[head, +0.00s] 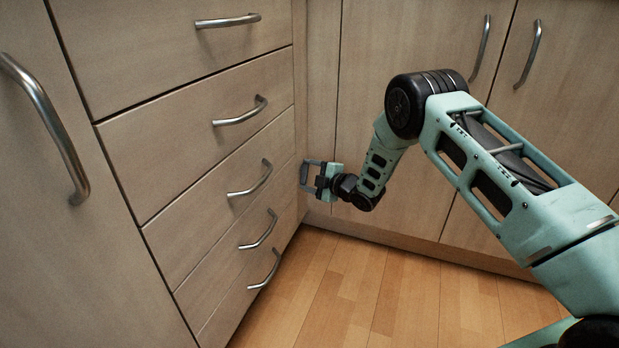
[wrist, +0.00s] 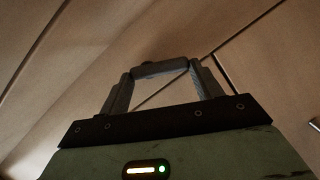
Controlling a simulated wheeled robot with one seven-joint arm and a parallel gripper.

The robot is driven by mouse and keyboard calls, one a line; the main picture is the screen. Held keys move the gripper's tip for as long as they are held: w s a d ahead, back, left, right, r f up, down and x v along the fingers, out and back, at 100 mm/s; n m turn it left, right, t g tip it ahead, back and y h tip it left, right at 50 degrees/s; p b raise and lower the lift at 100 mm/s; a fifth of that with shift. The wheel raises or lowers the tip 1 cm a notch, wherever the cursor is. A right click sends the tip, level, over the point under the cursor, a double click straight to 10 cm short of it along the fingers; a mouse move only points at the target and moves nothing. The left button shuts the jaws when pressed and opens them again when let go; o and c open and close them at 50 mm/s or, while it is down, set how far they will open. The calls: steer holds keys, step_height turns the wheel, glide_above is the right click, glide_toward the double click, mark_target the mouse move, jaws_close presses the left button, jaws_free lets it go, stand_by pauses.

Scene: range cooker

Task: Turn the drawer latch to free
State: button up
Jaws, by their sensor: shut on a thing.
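My gripper (head: 304,174) is low in the corner, at the right-hand end of the drawer stack. In the head view the latch cannot be made out. The wooden drawers (head: 190,125) beside it look closed.
Several curved metal handles (head: 241,111) stick out from the drawer fronts left of my gripper. A long door handle (head: 50,125) is at the far left. Cupboard doors (head: 400,40) with upright handles stand behind my arm. The wooden floor (head: 350,290) below is clear.

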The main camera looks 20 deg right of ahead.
steer(key=shift+d+f+n+t+b, duration=0.1)
steer(key=shift+f+n+t+b, duration=0.2)
steer(key=shift+n, duration=0.25)
steer(key=shift+f+n+t+b, duration=0.15)
steer(key=shift+n+t, duration=0.15)
steer(key=shift+n, duration=0.25)
steer(key=shift+w+d+f+n+t+b, duration=0.15)
steer(key=shift+n+t+b, duration=0.3)
steer(key=shift+n, duration=0.55)
steer(key=o, duration=1)
steer(key=shift+y, duration=0.3)
